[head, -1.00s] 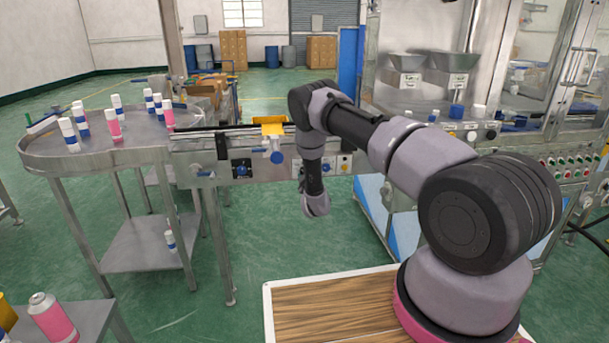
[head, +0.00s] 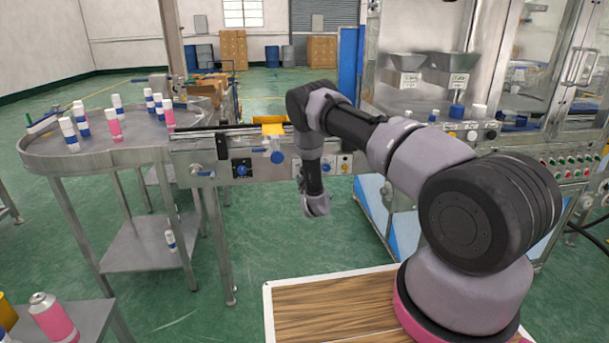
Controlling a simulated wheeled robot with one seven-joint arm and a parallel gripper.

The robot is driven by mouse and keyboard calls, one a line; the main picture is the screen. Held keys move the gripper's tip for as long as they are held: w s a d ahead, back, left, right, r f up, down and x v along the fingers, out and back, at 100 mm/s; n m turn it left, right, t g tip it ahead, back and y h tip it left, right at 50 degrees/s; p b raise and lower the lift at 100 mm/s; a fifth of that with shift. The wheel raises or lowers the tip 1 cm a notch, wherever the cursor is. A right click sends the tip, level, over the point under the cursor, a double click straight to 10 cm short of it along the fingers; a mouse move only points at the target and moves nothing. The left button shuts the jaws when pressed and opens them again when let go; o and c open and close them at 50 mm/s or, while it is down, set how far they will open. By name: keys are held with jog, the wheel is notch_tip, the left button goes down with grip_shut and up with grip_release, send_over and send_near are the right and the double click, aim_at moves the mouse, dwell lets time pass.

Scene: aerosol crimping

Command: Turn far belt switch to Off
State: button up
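A blue rotary knob on a black plate (head: 242,168) sits on the front side of the conveyor (head: 268,180), left of my arm. Another small panel with a yellow part (head: 344,164) is on the same side, just right of my forearm. My arm covers the stretch between them, so any switch there is partly hidden. Which one is the far belt switch, and its setting, I cannot tell. My gripper (head: 316,206) hangs in front of the conveyor and below it, apart from both panels. Its fingers are too small to make out.
A round steel table (head: 95,152) with several capped cans stands left. A steel machine with a row of buttons (head: 568,172) is on the right. A yellow block (head: 273,128) and a blue round knob (head: 277,157) are at the conveyor. Green floor below the conveyor is open.

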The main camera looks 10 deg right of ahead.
jog(key=s, duration=1.1)
jog(key=shift+w, duration=0.1)
